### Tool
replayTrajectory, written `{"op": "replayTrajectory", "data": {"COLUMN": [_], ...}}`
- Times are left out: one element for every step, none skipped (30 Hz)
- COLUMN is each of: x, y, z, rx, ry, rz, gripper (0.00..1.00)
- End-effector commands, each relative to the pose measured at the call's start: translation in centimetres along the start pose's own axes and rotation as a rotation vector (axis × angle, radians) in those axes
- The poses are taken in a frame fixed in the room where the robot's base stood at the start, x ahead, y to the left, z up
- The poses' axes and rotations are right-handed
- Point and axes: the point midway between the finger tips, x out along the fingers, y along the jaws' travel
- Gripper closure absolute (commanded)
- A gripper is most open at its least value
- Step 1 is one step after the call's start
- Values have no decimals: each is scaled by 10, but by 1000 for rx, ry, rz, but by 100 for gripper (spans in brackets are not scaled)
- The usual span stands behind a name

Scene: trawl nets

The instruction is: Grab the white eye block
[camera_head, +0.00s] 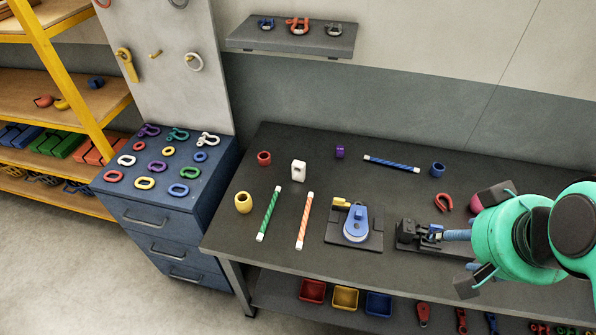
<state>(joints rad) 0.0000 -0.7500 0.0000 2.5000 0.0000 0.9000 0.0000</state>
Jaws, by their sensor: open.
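The white eye block (298,171) stands upright on the dark workbench, left of its middle and toward the back. A dark spot shows near its top. Nothing touches it. My gripper (478,240) is at the right side of the view, well to the right of the block and nearer the front. Its dark fingers are spread apart, and I see nothing held between them. The teal arm hides part of the bench's right end.
Around the block are a red ring (264,158), a yellow ring (243,202), a purple piece (340,151), a green rope (268,214) and an orange rope (304,220). A blue pulley (356,223) and a vise (420,233) lie between it and my gripper.

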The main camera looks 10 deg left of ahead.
Motion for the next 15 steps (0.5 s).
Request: {"op": "replayTrajectory", "data": {"x": [0, 0, 0, 0, 0, 0, 0, 0, 0, 0, 0, 0, 0, -1, -1], "y": [0, 0, 0, 0, 0, 0, 0, 0, 0, 0, 0, 0, 0, -1, -1], "z": [0, 0, 0, 0, 0, 0, 0, 0, 0, 0, 0, -1, -2, -3, -6], "rx": [0, 0, 0, 0, 0, 0, 0, 0, 0, 0, 0, 0, 0, 1, 1], "ry": [0, 0, 0, 0, 0, 0, 0, 0, 0, 0, 0, -1, -2, -3, -5], "rz": [0, 0, 0, 0, 0, 0, 0, 0, 0, 0, 0, -1, -1, -1, -2], "gripper": [41, 39, 39, 39, 39, 39, 39, 39, 39, 39, 39, 39, 39, 39, 39]}}
